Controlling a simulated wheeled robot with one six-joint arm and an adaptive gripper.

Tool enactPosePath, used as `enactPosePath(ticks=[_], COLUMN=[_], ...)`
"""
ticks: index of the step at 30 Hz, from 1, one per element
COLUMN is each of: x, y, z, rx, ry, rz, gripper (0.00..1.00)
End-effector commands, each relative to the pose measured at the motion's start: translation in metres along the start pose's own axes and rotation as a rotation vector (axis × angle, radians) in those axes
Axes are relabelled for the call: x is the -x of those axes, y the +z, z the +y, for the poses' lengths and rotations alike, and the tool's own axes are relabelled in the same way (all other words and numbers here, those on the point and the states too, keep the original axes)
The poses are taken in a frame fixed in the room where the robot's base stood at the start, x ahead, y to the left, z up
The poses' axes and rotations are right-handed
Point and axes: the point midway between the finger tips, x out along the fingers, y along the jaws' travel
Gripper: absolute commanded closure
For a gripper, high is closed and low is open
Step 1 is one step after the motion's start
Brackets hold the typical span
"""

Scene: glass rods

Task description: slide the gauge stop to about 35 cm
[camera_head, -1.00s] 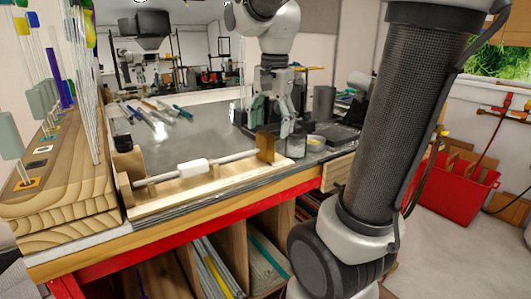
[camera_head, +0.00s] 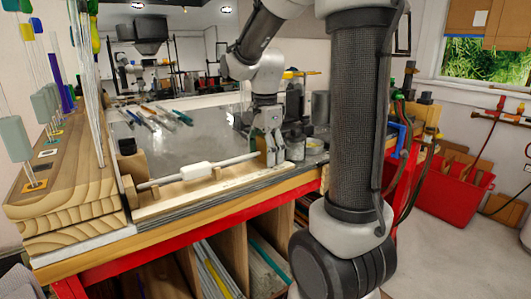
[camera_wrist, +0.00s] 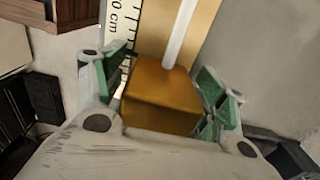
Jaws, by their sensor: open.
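The gauge stop is a brass-coloured block (camera_wrist: 160,100) between my fingers in the wrist view. My gripper (camera_wrist: 163,85) is open around it, with green-padded fingers on its left and right. A black-marked scale (camera_wrist: 124,22) with "cm" lettering runs beside a pale rod (camera_wrist: 181,30) that reaches the block. In the head view my gripper (camera_head: 269,147) is at the right part of the wooden gauge (camera_head: 160,205) and hides most of the stop. The rod (camera_head: 232,161) lies along the gauge with a white sleeve (camera_head: 196,171) on it. The exact scale reading cannot be made out.
A wooden block rack (camera_head: 85,190) with upright rods and coloured tags stands at the left. Several thin rods (camera_head: 150,118) lie on the grey bench top behind the gauge. Cans (camera_head: 295,147) stand close to the right of my gripper. A red bin (camera_head: 455,185) is on the floor.

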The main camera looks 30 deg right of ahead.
Motion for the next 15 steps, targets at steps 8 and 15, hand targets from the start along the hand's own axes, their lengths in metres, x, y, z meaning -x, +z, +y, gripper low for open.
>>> enactPosePath(ticks=[8, 15], x=[0.0003, 0.0005], y=[0.0, 0.0], z=[0.0, 0.0], rx=[0.0, 0.0], ry=[0.0, 0.0], rz=[0.0, 0.0], gripper=[0.52, 0.93])
